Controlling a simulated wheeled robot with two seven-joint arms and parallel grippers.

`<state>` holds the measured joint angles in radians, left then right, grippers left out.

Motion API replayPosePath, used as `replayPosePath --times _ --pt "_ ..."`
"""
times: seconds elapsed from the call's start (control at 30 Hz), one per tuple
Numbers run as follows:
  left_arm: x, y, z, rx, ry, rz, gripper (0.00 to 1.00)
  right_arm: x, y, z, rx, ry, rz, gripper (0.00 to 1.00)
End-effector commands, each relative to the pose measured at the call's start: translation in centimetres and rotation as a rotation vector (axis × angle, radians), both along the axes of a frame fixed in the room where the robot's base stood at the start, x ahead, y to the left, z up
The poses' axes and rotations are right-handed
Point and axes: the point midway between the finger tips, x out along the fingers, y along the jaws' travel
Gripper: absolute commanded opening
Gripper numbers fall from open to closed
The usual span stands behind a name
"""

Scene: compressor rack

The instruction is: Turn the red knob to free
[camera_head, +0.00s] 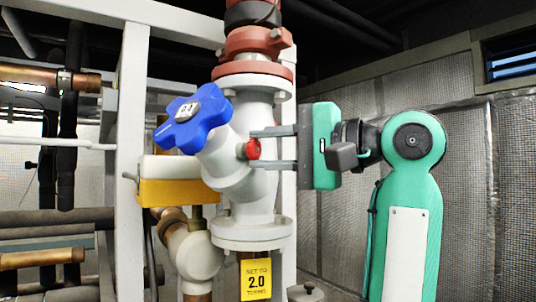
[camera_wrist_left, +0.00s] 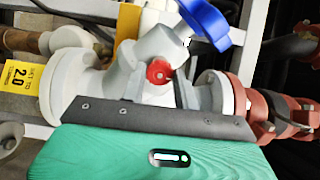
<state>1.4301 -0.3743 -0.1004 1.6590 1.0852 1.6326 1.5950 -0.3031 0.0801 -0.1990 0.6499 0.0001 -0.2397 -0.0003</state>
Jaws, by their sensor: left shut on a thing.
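The red knob (camera_head: 253,149) sticks out from the side of a white valve body (camera_head: 253,190). It also shows in the left wrist view (camera_wrist_left: 159,72), where its round lobed face is visible. My left gripper (camera_head: 258,148), green with two grey fingers, reaches in from the right of the head view. Its fingers lie level, one above and one below the knob, and are shut on it. In the wrist view the dark edge of the gripper crosses below the knob. The knob's markings are too small to read. My right gripper is not in view.
A blue handwheel (camera_head: 194,119) stands on the valve's angled branch, left of the knob. Red flanges (camera_head: 255,68) sit above. A yellow tag (camera_head: 256,279) reading 2.0 hangs below. A white frame post (camera_head: 131,150) and a yellow box (camera_head: 165,192) are at left.

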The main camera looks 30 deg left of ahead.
Motion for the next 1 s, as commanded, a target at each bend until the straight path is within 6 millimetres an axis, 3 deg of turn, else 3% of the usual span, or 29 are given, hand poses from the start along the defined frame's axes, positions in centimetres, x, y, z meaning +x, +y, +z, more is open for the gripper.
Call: replayPosePath --times 0.13,0.7,0.73,0.8,1.0 --pt "0.01 0.0 -0.13 0.002 -0.043 0.0 0.07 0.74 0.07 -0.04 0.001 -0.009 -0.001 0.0" --pt "0.01 -0.01 -0.13 0.004 -0.07 0.0 0.07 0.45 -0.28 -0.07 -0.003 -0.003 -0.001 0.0" --pt "0.01 -0.01 -0.14 0.004 -0.07 0.0 0.36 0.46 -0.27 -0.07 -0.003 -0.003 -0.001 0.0" --pt "0.0 -0.01 -0.13 0.004 -0.07 0.0 0.5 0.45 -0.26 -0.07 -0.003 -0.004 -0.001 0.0" --pt "0.0 -0.01 -0.08 0.005 -0.07 0.0 0.52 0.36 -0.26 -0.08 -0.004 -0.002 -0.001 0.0"
